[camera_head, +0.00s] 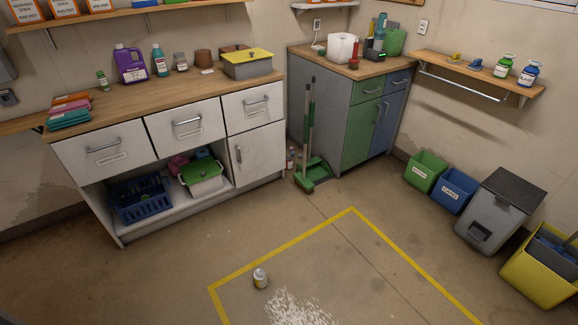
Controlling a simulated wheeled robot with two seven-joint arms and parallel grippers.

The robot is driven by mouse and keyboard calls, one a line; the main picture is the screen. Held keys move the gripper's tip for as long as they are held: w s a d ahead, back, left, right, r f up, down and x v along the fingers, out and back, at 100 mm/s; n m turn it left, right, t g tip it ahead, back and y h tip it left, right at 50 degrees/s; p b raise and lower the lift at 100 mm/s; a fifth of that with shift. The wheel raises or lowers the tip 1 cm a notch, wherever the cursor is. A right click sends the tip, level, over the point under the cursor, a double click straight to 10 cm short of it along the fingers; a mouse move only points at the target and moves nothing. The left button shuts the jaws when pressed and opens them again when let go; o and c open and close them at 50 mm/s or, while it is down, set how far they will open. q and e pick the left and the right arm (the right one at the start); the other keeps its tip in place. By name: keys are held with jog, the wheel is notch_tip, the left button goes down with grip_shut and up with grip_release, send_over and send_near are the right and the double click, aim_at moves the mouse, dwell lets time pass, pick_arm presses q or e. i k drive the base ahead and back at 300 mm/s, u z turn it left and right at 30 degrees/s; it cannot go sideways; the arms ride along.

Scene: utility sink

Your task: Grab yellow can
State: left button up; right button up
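A small can (260,278) with a yellow and pale label and a light top stands upright on the concrete floor. It is inside the yellow-taped outline (285,243), near its left corner, beside a whitish patch on the floor (298,308). Neither of my grippers shows in the head view, so their position relative to the can is hidden.
A white cabinet (187,122) with a wooden counter stands at the left. A green and blue cabinet (362,120) stands behind. Green (425,170) and blue (455,190) bins, a grey bin (494,212) and a yellow bucket (533,280) line the right. The floor around the can is clear.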

aim_at(259, 275)
jog(key=z, duration=1.15)
jog(key=i, duration=2.35)
jog(key=u, duration=2.85)
